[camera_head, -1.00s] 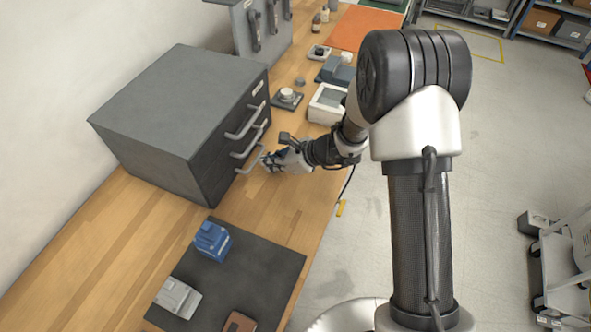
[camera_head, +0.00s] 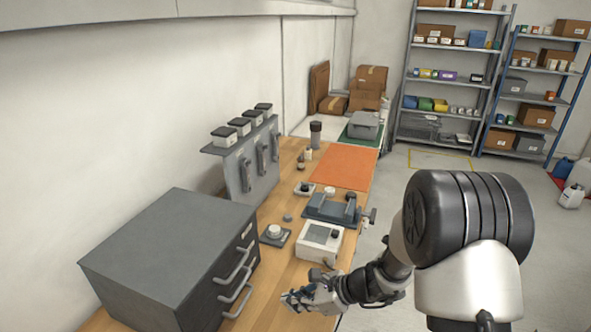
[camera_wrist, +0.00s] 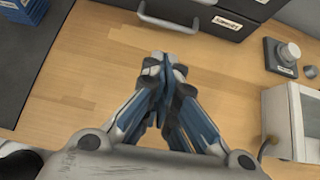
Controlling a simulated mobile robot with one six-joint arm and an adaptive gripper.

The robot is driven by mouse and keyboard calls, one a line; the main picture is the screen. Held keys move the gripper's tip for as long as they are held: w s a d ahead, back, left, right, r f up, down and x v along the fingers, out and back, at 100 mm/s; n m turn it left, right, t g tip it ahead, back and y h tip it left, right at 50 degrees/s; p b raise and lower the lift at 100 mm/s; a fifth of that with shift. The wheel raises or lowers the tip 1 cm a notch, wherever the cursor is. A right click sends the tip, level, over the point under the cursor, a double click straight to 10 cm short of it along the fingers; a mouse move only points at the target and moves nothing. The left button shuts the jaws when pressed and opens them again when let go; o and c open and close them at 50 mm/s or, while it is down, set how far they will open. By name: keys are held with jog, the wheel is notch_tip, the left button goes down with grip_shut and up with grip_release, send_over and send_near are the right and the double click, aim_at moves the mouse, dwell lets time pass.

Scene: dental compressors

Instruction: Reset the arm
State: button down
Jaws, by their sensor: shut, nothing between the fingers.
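My gripper (camera_head: 290,300) is over the wooden workbench, to the right of the grey drawer cabinet (camera_head: 165,250) and its handles. In the wrist view my gripper (camera_wrist: 163,68) points at the bench, its blue and grey fingers shut together with nothing between them. A drawer handle (camera_wrist: 168,22) lies just beyond the fingertips in that view, apart from them as far as I can tell. The cabinet drawers look shut in the head view; their lower part is out of frame.
A white box device (camera_head: 320,241) and a small knob unit (camera_head: 275,234) stand on the bench beyond my gripper. A blue-grey vise-like fixture (camera_head: 332,207) and an orange mat (camera_head: 343,167) lie further back. A dark mat (camera_wrist: 30,60) is at the left in the wrist view.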

jog(key=s+d+r+n+g+h, duration=0.2)
jog(key=s+d+r+n+h, duration=0.1)
jog(key=s+r+n, duration=1.05)
jog(key=s+d+r+n+t+h, duration=0.3)
jog(key=s+d+r+n+h, duration=0.3)
jog(key=s+d, duration=0.6)
jog(key=shift+s+r+n+h, duration=0.25)
jog(key=shift+r+n+h, duration=0.15)
jog(key=shift+r+n, duration=0.55)
jog(key=shift+a, duration=0.1)
